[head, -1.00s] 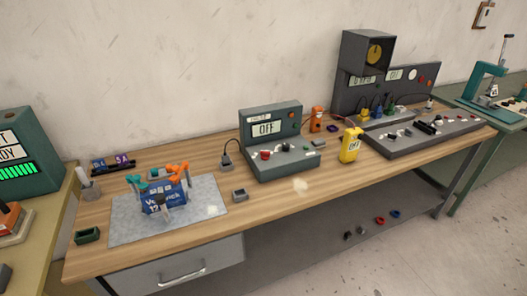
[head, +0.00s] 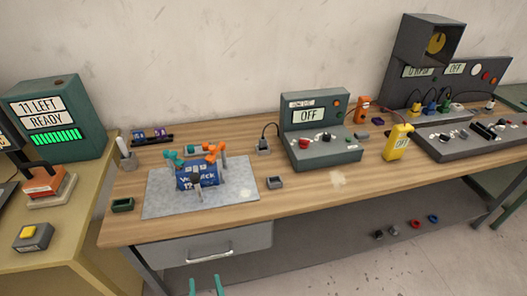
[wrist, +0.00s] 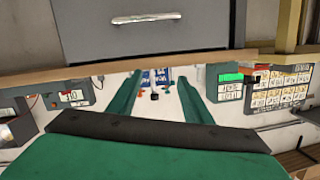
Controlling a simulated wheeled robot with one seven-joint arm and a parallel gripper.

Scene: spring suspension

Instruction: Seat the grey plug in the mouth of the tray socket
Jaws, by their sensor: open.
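My gripper (head: 205,285) shows at the bottom of the head view as two teal fingertips. They are apart, with nothing between them, in front of the workbench and below its drawer. In the wrist view the green fingers (wrist: 160,82) are spread. A dark grey plug-like piece (head: 263,147) with a black cord stands at the bench's back, left of the tester. A small grey open-topped box (head: 275,182) sits in front of it. Another dark grey piece (head: 197,184) is at the front of a blue pack (head: 186,177) on the grey mat. I cannot tell which is the task's plug or tray socket.
The grey mat (head: 160,205) also holds teal and orange clamps. A green tester (head: 325,150) reads OFF. A yellow meter (head: 397,143) stands to its right. The drawer (head: 190,247) is shut. Bench front right is clear.

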